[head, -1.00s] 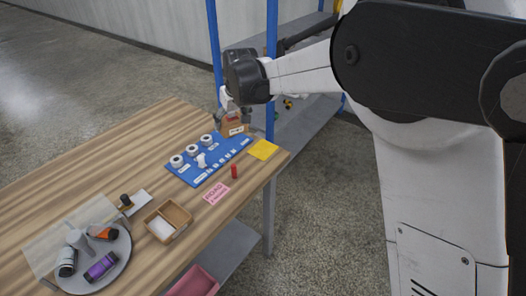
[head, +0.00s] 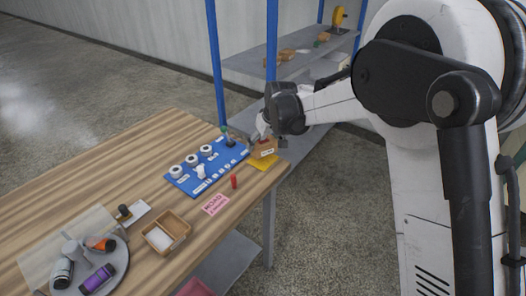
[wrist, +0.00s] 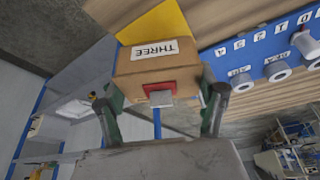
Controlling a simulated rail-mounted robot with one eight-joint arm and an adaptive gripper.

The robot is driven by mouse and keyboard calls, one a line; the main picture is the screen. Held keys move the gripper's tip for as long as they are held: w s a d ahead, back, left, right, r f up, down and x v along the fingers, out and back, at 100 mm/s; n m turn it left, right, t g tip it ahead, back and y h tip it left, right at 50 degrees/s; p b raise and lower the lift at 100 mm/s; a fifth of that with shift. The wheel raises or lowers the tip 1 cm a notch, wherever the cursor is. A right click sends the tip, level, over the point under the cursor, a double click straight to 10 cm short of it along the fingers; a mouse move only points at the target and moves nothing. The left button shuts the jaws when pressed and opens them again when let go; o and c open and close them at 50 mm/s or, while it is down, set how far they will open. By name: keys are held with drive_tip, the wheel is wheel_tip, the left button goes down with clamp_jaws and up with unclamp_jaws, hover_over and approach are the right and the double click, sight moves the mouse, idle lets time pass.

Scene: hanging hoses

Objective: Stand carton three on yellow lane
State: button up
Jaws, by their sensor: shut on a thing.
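Carton three is a small brown box (wrist: 155,70) with a white label reading "THREE" and a red patch, seen in the wrist view. My gripper (wrist: 165,105) is shut on it, one finger on each side. In the head view the carton (head: 264,148) is at the table's far right corner, held by my gripper (head: 262,138). The yellow lane (head: 262,163) is a yellow patch just below the carton in that view; the carton covers part of it. The yellow also shows behind the carton in the wrist view (wrist: 160,24). I cannot tell whether the carton touches it.
A blue board (head: 205,168) with white rings and labels lies left of the yellow patch. A red cylinder (head: 234,181) and a pink card (head: 215,204) are in front. A wooden tray (head: 165,233) and a round grey plate (head: 112,277) lie nearer. Shelves stand behind.

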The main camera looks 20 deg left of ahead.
sight(263, 150)
drive_tip(key=shift+f, duration=1.9)
drive_tip(key=shift+f+b, duration=0.15)
drive_tip(key=shift+b, duration=0.2)
drive_tip(key=o, duration=1.1)
drive_tip(key=p+v, duration=0.1)
drive_tip(key=v, duration=1.1)
